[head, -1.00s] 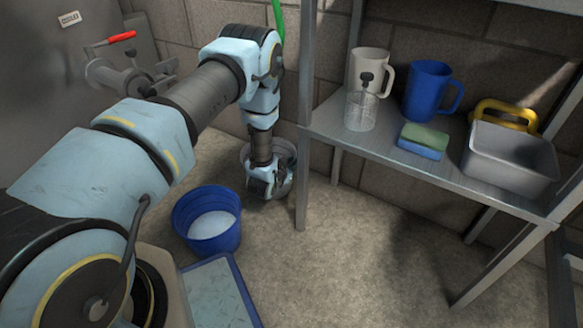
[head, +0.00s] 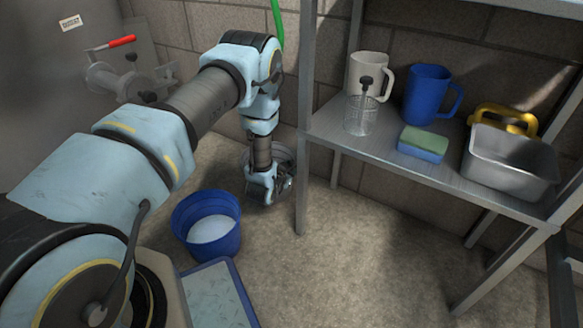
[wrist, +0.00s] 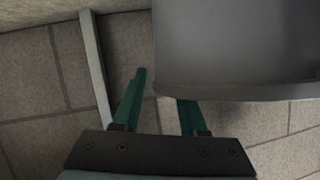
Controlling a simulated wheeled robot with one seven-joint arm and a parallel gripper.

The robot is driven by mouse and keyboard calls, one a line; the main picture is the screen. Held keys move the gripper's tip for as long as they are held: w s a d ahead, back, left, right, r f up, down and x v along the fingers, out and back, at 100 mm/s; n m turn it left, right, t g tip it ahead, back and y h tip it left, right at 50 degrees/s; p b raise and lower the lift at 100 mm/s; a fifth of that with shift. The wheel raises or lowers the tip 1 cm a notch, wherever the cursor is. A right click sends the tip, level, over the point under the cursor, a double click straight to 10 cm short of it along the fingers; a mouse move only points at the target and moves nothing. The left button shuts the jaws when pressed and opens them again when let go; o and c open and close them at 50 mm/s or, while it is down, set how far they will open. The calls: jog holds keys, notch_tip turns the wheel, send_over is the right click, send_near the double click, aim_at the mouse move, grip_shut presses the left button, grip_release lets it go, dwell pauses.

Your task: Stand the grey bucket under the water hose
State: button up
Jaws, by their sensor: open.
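The grey bucket (head: 287,156) stands on the floor at the back, partly hidden behind my arm in the head view. My gripper (head: 268,193) points down at the bucket's near side. In the wrist view, the bucket (wrist: 235,50) fills the upper right, and its wall covers the end of the right finger. The left finger of my gripper (wrist: 160,95) is in plain view beside the wall. The jaws are open; I cannot tell whether either finger touches the bucket. The green hose (head: 278,25) hangs down behind my arm; its lower end is hidden.
A blue bucket (head: 207,222) with pale contents stands nearer on the floor, left of my gripper. A blue-rimmed tray (head: 241,287) lies in front of it. A metal shelf (head: 330,127) with mugs, a sponge and a steel basin stands right. The floor below it is clear.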

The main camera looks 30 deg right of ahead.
jog(key=p+v, duration=0.4)
jog(key=v, duration=0.8)
jog(key=w+a+r+n+g+y, duration=0.1)
jog(key=w+a+r+n+y, duration=0.2)
jog(key=w+a+r, duration=0.35)
jog(key=w+a+r+n+y, duration=0.3)
jog(key=a+r+y, duration=0.1)
jog(key=a+r, duration=0.45)
jog(key=s+a+r+n+g+y, duration=0.3)
jog(key=s+a+r+n+g, duration=0.2)
jog(key=s+a+r, duration=1.1)
jog(key=s+a, duration=0.1)
jog(key=a, duration=0.2)
jog(key=shift+a+r+n+g, duration=0.15)
jog(key=shift+r+n+g, duration=0.2)
jog(key=shift+n+g, duration=0.05)
jog(key=shift+s+r, duration=0.1)
notch_tip(320, 180, up, 41)
jog(key=p, duration=4.1)
jog(key=shift+r+p, duration=0.25)
jog(key=shift+p, duration=0.1)
